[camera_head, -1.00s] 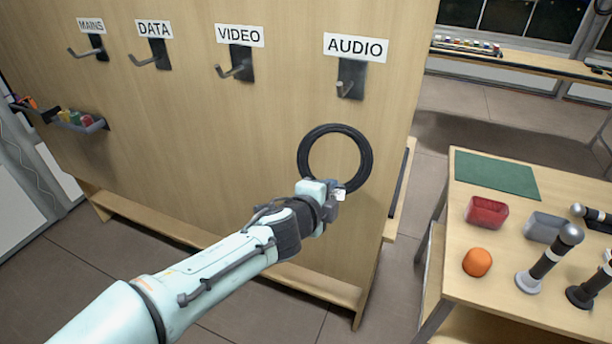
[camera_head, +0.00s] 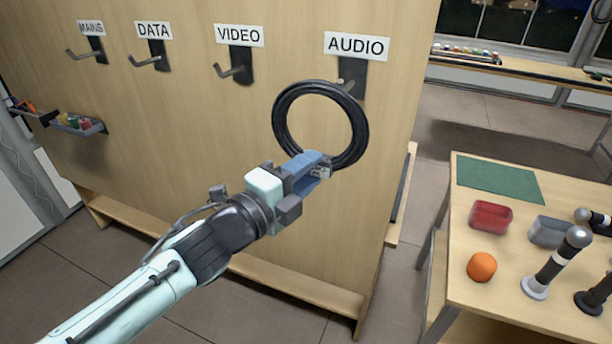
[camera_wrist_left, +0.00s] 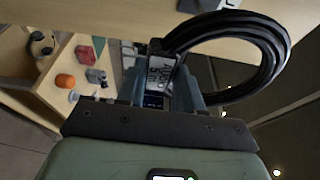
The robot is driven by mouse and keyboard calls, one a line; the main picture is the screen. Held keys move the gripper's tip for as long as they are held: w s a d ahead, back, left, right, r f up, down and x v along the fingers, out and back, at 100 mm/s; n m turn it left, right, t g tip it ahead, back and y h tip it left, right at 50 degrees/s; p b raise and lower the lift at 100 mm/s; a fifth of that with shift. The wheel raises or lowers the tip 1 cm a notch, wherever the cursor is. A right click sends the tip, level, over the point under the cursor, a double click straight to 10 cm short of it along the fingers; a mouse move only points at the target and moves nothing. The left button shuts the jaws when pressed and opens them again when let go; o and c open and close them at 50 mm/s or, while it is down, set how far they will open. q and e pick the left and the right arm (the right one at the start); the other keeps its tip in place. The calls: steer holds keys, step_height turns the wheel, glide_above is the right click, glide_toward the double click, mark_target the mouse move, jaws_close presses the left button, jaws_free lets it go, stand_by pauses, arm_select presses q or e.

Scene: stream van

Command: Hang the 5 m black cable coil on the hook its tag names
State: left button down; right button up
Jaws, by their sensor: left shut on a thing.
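The black cable coil (camera_head: 361,135) is a round ring held up in front of the wooden panel. My left gripper (camera_head: 316,167) is shut on its lower edge. My right gripper is not in view.
Hooks for VIDEO (camera_head: 236,70), DATA (camera_head: 147,60) and MAINS (camera_head: 87,53) are bare to the left. A table (camera_head: 465,305) at right holds a red bin (camera_head: 491,217), a grey bin (camera_head: 548,232), an orange ball (camera_head: 481,267) and microphones (camera_head: 556,265).

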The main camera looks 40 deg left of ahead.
arm_select(q)
steer(key=w+a+f, duration=0.1)
steer(key=w+a, duration=0.1)
steer(key=w, duration=0.5)
steer(key=w+a+f+b, duration=0.1)
steer(key=w, duration=0.7)
steer(key=shift+w+a+f+b, duration=0.3)
steer(key=shift+a+f, duration=0.05)
steer(key=shift+f, duration=0.05)
stand_by(0.8)
steer(key=c, duration=0.6)
jaws_free()
steer(key=shift+c, duration=0.2)
steer(key=shift+f, duration=0.1)
steer(key=shift+s, duration=0.1)
